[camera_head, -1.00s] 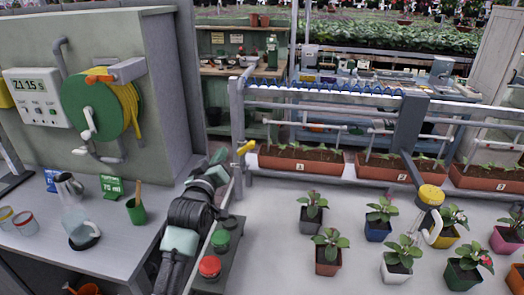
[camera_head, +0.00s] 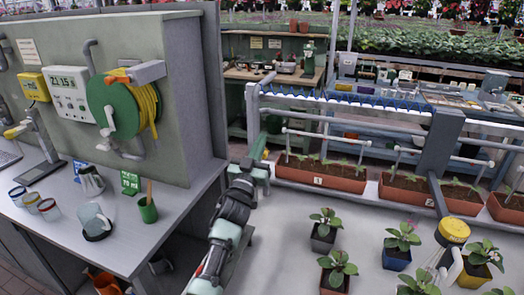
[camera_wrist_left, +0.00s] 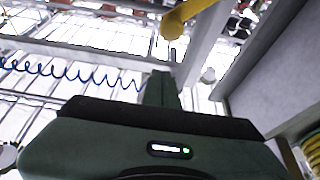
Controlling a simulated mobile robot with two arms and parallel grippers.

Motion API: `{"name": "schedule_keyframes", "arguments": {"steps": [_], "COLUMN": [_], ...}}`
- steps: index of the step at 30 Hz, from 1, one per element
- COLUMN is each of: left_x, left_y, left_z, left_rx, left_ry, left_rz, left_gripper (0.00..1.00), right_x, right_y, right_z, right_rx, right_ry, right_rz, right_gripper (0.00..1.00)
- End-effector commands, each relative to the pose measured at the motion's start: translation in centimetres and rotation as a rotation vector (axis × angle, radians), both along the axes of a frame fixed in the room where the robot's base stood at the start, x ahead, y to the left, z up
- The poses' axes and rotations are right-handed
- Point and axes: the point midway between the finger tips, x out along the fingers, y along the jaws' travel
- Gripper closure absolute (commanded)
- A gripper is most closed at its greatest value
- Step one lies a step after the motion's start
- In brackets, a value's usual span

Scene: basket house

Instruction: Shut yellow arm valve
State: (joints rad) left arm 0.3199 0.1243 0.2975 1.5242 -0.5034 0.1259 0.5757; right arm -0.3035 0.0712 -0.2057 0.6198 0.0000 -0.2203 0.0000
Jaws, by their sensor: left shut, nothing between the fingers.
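The yellow arm valve's lever (camera_wrist_left: 195,14) shows at the top of the left wrist view, a rounded yellow handle by a grey post. In the head view it is mostly hidden behind my gripper at the left end of the grey pipe frame (camera_head: 252,115). My left gripper (camera_head: 261,148) is upright beside that post, shut and empty. In the left wrist view its closed fingers (camera_wrist_left: 160,88) point up, just below the lever. I cannot tell whether they touch it. My right gripper is not in view.
A grey panel with a green hose reel (camera_head: 118,108) stands left, above a table with a jug (camera_head: 95,220) and a green cup (camera_head: 148,210). Planters (camera_head: 318,177) sit behind the frame. Potted plants (camera_head: 325,232) and a yellow-capped fixture (camera_head: 453,231) are at right.

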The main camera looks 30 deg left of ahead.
Motion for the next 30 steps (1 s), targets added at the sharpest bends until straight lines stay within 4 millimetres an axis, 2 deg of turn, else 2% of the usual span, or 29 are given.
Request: {"name": "schedule_keyframes", "arguments": {"steps": [3,9,30], "left_x": [0.1,0.2,0.2], "left_y": [0.0,0.0,-0.4], "left_z": [-2.1,-3.8,-4.4], "left_rx": [-0.005,-0.002,0.049], "left_ry": [0.004,0.0,0.012], "left_rz": [0.001,0.0,0.0], "left_gripper": [1.0,1.0,1.0], "right_x": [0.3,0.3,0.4], "right_y": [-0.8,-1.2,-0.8], "right_z": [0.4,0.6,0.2], "right_rx": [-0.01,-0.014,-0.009], "right_ry": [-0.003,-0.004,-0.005], "right_rz": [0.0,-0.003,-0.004], "right_gripper": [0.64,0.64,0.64]}}
